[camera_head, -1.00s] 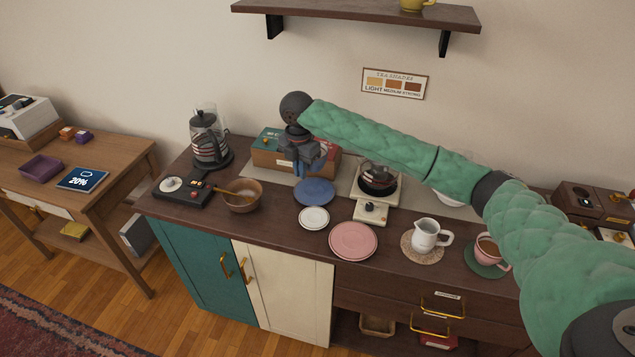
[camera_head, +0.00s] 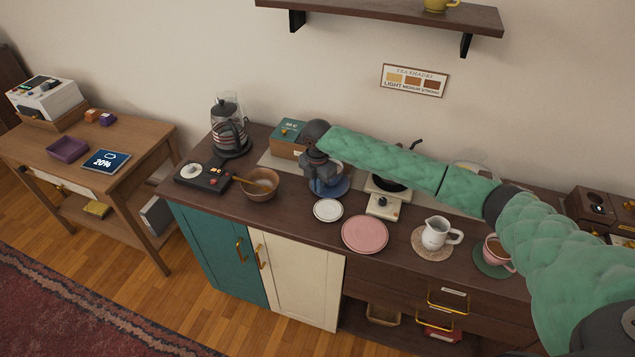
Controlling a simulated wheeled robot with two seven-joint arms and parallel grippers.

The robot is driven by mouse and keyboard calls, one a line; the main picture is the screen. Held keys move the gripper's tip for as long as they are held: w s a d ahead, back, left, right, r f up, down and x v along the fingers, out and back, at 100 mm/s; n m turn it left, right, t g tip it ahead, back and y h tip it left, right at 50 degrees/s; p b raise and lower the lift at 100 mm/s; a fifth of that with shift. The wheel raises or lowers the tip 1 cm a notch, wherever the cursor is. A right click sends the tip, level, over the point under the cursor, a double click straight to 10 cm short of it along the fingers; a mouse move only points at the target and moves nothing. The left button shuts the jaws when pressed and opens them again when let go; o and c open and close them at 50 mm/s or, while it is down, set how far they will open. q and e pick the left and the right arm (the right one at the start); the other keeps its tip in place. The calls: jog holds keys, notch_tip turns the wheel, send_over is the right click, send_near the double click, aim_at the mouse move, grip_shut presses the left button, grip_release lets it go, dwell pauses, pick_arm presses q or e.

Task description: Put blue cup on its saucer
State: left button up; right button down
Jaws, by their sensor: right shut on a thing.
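The blue saucer (camera_head: 343,190) lies flat on the dark wooden counter, behind a small white plate. My right gripper (camera_head: 322,180) points down over the saucer and is shut on the blue cup (camera_head: 320,187). The cup is mostly hidden by the gripper and sits over the saucer. I cannot tell whether the cup touches the saucer or hangs just above it. My left gripper is not in view.
A small white plate (camera_head: 328,210) and a pink plate (camera_head: 365,234) lie in front. A brown bowl (camera_head: 260,190) stands left, a burner (camera_head: 384,204) right. A teal-topped box (camera_head: 290,134) and a kettle (camera_head: 229,135) stand behind. A white pitcher (camera_head: 435,233) is farther right.

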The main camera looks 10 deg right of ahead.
jog(key=shift+f, duration=0.2)
jog(key=c, duration=1.5)
grip_release()
jog(key=shift+f, duration=0.1)
jog(key=shift+c, duration=0.2)
